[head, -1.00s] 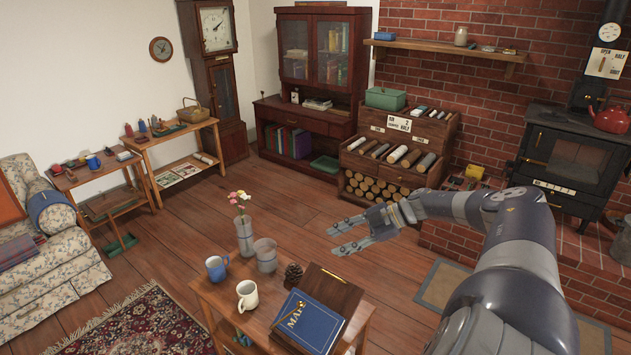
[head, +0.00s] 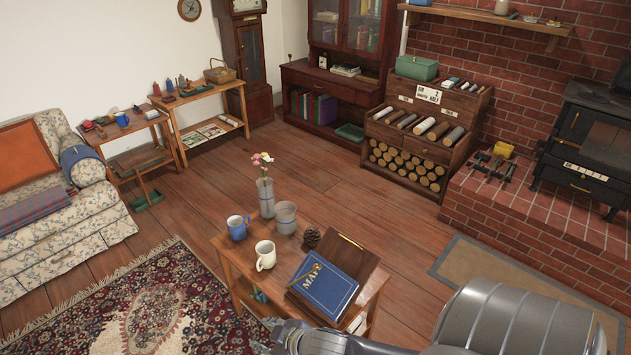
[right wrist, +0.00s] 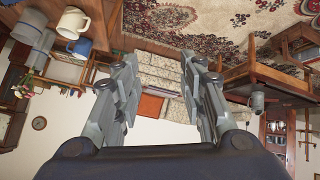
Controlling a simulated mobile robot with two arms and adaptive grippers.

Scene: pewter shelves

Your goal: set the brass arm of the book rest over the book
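The book rest (head: 359,259) is a dark wooden board on the low table. A blue book (head: 328,290) lettered MAPS lies on it. A thin brass arm (head: 303,276) shows at the book's left end; I cannot tell whether it lies over the cover or beside it. Another short brass piece (head: 351,241) shows on the board's upper part. My right gripper (head: 272,322) is at the bottom edge of the head view, near the table's front, partly cut off. In the right wrist view my right gripper (right wrist: 158,62) has its fingers wide apart with nothing between them. My left gripper is out of view.
On the table (head: 228,252) stand a blue mug (head: 237,228), a cream mug (head: 265,256), a grey pot (head: 286,217), a flower vase (head: 266,198) and a pine cone (head: 311,236), close to the rest. A patterned rug (head: 150,310) lies at left.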

